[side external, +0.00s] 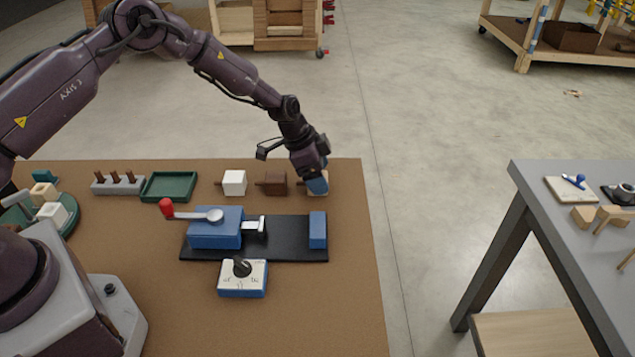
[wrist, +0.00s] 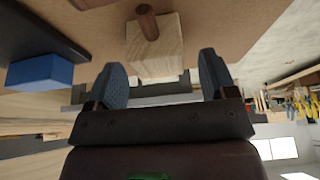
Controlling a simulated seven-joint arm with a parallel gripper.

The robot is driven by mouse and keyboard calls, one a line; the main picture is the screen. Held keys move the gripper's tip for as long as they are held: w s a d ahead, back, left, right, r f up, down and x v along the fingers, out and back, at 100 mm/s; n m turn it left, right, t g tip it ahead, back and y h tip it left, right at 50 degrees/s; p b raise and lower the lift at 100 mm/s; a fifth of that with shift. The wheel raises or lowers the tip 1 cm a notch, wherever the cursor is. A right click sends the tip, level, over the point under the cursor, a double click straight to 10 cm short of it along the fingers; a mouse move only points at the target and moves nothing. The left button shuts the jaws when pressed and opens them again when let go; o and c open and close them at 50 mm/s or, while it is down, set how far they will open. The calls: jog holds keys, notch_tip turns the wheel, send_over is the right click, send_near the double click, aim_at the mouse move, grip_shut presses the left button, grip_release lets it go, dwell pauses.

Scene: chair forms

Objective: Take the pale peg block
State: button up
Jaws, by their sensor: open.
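The pale wooden peg block (wrist: 160,48) shows in the wrist view, with a round brown peg (wrist: 147,22) sticking out of its face. My gripper (wrist: 163,66) is open, with one blue-grey finger on each side of the block's lower part in the picture and a visible gap to each. In the side external view my gripper (side external: 317,186) is low over the far right corner of the brown table and hides most of the block. I cannot tell how deep the block lies between the fingers.
A brown peg block (side external: 276,183) and a white peg block (side external: 235,182) stand to the left in a row. A green tray (side external: 168,187) lies further left. In front is a blue vise (side external: 216,232) on a black base, with a dial box (side external: 243,279) before it.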

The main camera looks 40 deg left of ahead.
jog(key=shift+w+d+f, duration=0.15)
jog(key=shift+f, duration=0.4)
jog(key=c, duration=1)
jog(key=shift+r, duration=0.15)
